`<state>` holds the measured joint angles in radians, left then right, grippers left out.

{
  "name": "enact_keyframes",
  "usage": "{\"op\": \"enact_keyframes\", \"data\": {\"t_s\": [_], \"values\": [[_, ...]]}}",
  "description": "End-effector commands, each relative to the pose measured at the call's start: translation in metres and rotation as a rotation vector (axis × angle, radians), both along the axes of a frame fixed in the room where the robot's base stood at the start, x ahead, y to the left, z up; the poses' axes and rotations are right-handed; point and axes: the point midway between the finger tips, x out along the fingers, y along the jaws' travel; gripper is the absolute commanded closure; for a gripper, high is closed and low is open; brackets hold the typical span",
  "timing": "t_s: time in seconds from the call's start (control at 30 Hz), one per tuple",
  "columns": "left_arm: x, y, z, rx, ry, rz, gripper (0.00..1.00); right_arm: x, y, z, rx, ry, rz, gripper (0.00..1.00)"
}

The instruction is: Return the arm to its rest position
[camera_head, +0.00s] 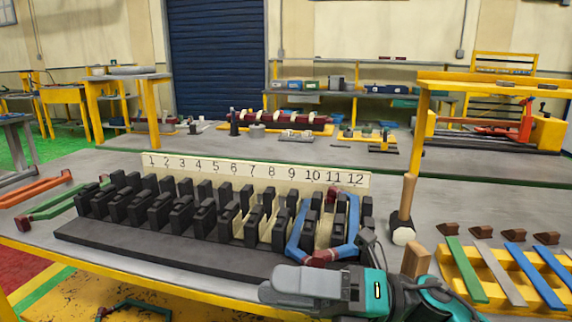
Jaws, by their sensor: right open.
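The black stator block (150,245) lies on the grey table, with rows of black teeth and a cream board numbered 1 to 12 (215,172) behind it. A blue coil (297,232) with dark red ends sits around the teeth near numbers 10 to 12. My right gripper (278,285), grey on a teal arm, is at the front edge of the table, in front of the block's right end. It is open, and I see nothing held in it. It hides part of the block's front right corner. My left gripper is not in view.
An orange coil (36,190) and a green coil (45,208) lie left of the block. A mallet (402,232) stands to its right. A yellow rack (461,277) with coloured strips is at the right. Another bench with tools stands behind.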

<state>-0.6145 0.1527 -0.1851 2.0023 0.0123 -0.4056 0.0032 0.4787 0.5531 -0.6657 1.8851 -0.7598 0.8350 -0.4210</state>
Motion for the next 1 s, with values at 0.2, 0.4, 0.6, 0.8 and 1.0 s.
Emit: {"op": "enact_keyframes", "data": {"t_s": [0.2, 0.4, 0.6, 0.8, 1.0], "values": [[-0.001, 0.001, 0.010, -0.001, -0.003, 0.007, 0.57, 0.044, -0.031, -0.023, 0.347, 0.634, -0.284, 0.20], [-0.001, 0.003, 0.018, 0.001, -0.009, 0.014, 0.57, 0.060, -0.087, -0.111, 0.620, 1.239, -0.566, 0.20], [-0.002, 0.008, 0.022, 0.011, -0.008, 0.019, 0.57, 0.011, -0.142, -0.229, 0.859, 1.817, -0.861, 0.20], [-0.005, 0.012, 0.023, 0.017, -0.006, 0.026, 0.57, -0.052, -0.168, -0.297, 0.998, 2.149, -1.052, 0.20], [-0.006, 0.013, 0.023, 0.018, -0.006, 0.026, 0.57, -0.074, -0.175, -0.315, 1.037, 2.240, -1.108, 0.20]]}}
